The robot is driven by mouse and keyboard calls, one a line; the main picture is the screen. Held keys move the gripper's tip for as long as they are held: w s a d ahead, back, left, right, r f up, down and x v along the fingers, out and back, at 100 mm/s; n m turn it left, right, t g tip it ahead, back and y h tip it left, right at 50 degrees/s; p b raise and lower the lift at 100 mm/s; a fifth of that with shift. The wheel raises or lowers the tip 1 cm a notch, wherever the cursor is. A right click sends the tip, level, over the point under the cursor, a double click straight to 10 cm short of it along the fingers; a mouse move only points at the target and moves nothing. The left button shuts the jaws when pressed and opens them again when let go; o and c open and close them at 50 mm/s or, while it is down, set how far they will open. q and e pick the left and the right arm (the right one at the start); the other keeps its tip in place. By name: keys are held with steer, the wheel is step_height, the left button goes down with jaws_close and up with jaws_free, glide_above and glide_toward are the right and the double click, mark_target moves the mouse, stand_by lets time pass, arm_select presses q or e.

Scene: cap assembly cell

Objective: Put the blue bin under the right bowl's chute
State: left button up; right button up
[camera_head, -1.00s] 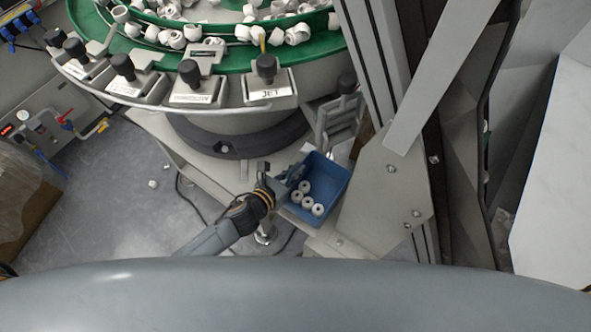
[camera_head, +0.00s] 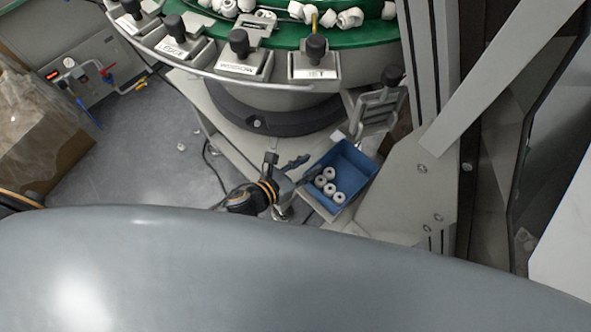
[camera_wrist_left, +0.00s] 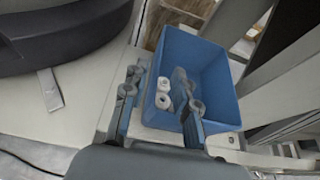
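The blue bin (camera_head: 366,162) stands on the pale machine base, just in front of a grey metal bracket (camera_head: 378,112) beside the round bowl. It holds several white ring-shaped caps (camera_head: 327,181). The left wrist view shows the bin (camera_wrist_left: 213,68) and some caps (camera_wrist_left: 163,93). My left gripper (camera_head: 301,168) is at the bin's left side. Its fingers are spread (camera_wrist_left: 158,98), one outside the near left wall and one over the bin's inside; I see no grip on the wall. Whether the bin lies under a chute outlet cannot be told. My right gripper is not in view.
The green-rimmed bowl (camera_head: 350,36) with white parts and black-knobbed labelled fixtures stands behind. A grey upright column and plate (camera_head: 407,185) close off the right side. A cardboard box (camera_head: 45,150) is at the left.

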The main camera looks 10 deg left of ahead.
arm_select(q)
steer(key=v, duration=0.5)
